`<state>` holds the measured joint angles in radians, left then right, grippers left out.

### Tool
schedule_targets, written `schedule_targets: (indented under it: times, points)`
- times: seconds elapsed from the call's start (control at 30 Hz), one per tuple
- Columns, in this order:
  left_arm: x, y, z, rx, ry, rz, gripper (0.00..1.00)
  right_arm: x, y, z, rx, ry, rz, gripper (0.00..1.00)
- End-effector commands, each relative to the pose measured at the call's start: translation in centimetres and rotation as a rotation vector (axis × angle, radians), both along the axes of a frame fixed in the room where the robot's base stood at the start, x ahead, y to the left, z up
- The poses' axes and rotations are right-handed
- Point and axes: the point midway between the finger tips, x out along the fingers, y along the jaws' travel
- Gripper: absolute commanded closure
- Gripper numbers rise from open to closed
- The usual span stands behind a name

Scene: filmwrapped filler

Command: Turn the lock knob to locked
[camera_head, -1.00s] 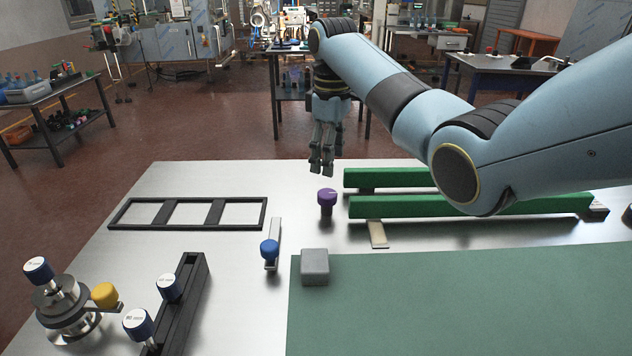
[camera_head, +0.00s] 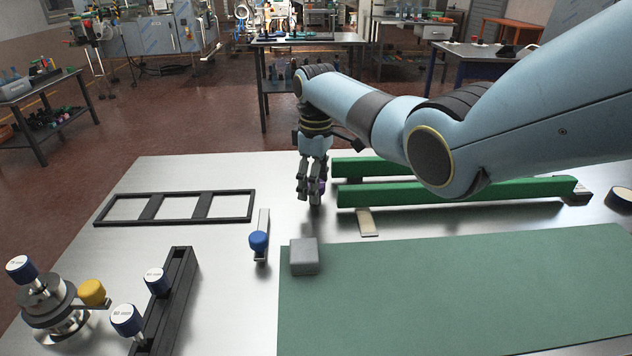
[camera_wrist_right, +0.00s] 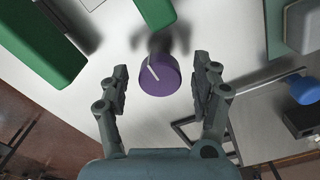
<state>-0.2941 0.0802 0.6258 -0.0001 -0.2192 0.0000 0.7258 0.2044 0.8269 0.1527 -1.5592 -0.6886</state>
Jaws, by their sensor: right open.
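The lock knob is most likely the purple round knob with a white line on its top. It shows whole in the right wrist view as the purple knob (camera_wrist_right: 159,75), between and just beyond the fingertips. In the head view only a sliver of the purple knob (camera_head: 322,187) shows behind my right gripper (camera_head: 308,197). In the wrist view my right gripper (camera_wrist_right: 162,83) is open, with a finger on each side of the knob and a visible gap to both. Its fingers point down in the head view. My left gripper is not in view.
Two green bars (camera_head: 450,189) lie right of the knob. A grey block (camera_head: 304,256) sits at the corner of a green mat (camera_head: 460,290). A blue knob (camera_head: 258,241) on a slide, a black frame (camera_head: 180,207) and a yellow knob (camera_head: 92,291) stand to the left.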

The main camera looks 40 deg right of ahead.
Motion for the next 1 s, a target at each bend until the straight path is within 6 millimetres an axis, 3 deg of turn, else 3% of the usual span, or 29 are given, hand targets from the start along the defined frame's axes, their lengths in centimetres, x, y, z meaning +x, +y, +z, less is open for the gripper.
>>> schedule_targets:
  times: [0.1, 0.53, 1.0]
  points:
    - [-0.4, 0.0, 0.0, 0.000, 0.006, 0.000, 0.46, 0.0, 0.0, 0.0, 0.000, 0.000, 0.000, 0.36]
    - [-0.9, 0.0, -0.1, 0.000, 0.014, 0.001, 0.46, 0.0, 0.0, 0.0, 0.000, 0.000, 0.000, 0.91]
    - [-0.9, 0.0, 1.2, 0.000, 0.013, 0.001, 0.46, 0.0, 0.1, 0.2, 0.001, 0.002, -0.131, 0.91]
